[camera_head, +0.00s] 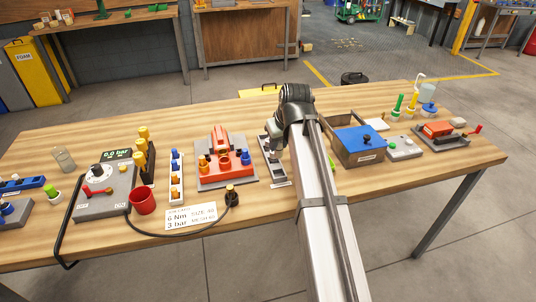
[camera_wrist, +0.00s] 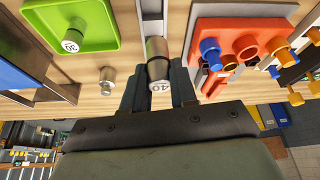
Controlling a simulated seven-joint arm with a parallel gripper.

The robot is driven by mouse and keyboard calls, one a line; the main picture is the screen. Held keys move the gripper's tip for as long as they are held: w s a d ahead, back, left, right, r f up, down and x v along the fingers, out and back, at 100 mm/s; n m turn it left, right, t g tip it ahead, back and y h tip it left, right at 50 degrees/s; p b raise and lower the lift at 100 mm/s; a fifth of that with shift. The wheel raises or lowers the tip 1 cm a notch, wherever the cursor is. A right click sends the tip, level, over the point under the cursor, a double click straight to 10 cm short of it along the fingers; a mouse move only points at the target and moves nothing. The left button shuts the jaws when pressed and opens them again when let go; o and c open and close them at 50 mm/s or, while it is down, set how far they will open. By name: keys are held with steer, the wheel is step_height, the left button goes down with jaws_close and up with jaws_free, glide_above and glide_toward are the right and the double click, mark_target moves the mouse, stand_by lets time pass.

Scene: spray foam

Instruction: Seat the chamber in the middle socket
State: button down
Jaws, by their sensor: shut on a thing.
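A metal chamber (camera_wrist: 157,50) with a dark end marked 40 is between the two dark fingers of my gripper (camera_wrist: 160,88) in the wrist view. My gripper is shut on it. In the head view my gripper (camera_head: 272,132) is over the narrow grey stand (camera_head: 271,168), right of the red fixture (camera_head: 213,139). I cannot tell if the chamber touches the stand. The red fixture has a row of three sockets; the middle socket (camera_wrist: 245,46) shows as a red-orange ring between a blue part and an orange part in the wrist view. The chamber is apart from it.
A green tray (camera_wrist: 98,18) holds a chamber marked 30 (camera_wrist: 71,40). Another small metal piece (camera_wrist: 107,80) stands near it. A blue-topped box (camera_head: 358,140) is to the right. A white rack (camera_head: 176,178), red cup (camera_head: 143,201) and hose are to the left.

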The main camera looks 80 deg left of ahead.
steer(key=s+a+r+n, duration=0.1)
steer(key=s+a+r, duration=0.15)
steer(key=s, duration=0.85)
steer(key=s+a+r, duration=0.1)
steer(key=s+a, duration=0.2)
steer(key=s, duration=0.8)
steer(key=r+m+t+h, duration=0.1)
steer(key=m+t+h, duration=0.35)
steer(key=m, duration=1.45)
glide_above(229, 161)
steer(key=s+a, duration=0.1)
steer(key=shift+t+y, duration=0.25)
steer(key=shift+t, duration=0.1)
steer(key=shift+s+f, duration=0.15)
steer(key=shift+f, duration=4.45)
steer(key=shift+d+f, duration=0.1)
steer(key=shift+f, duration=0.3)
